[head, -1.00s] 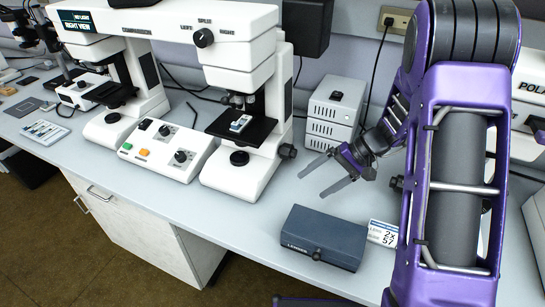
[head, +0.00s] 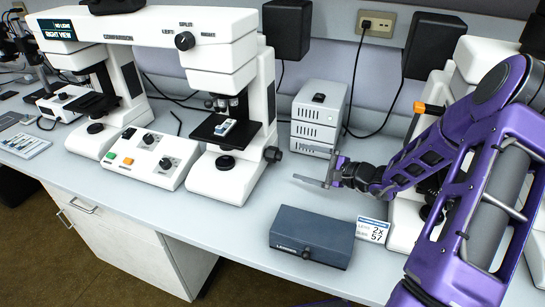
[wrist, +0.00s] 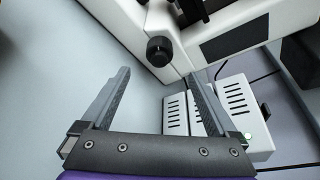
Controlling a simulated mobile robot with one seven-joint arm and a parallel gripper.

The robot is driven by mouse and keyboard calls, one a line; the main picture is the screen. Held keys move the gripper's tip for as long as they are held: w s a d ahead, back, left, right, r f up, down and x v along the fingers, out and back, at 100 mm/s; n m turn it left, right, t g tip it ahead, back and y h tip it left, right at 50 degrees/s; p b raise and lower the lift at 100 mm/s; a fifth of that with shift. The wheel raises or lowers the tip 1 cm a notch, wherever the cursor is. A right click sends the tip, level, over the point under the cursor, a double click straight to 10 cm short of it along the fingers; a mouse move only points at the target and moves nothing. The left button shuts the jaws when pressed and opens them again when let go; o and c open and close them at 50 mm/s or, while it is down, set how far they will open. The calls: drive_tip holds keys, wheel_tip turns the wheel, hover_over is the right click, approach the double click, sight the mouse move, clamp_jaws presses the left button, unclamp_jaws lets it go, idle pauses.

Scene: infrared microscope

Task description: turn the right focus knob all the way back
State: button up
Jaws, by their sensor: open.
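The right focus knob (head: 273,154) is a black knob low on the right side of the white comparison microscope's right stand (head: 228,180). In the wrist view the knob (wrist: 159,51) is ahead of the fingertips, above the space between them. My gripper (head: 312,168) is open and empty, to the right of the knob and apart from it, its fingers pointing left toward the knob. In the wrist view my gripper (wrist: 157,82) has its two grey fingers spread wide with nothing between them.
A white vented box (head: 318,120) stands behind my gripper. A dark blue-grey case (head: 310,237) and a small label card (head: 373,229) lie in front. A control box (head: 150,158) sits between the stands. Bare bench lies between case and microscope.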

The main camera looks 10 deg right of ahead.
sight(281, 156)
drive_tip(key=b+x, duration=0.1)
drive_tip(key=x, duration=1)
drive_tip(key=shift+d, duration=0.1)
drive_tip(key=c, duration=1.4)
drive_tip(key=shift+o, duration=0.2)
drive_tip(key=shift+r, duration=0.1)
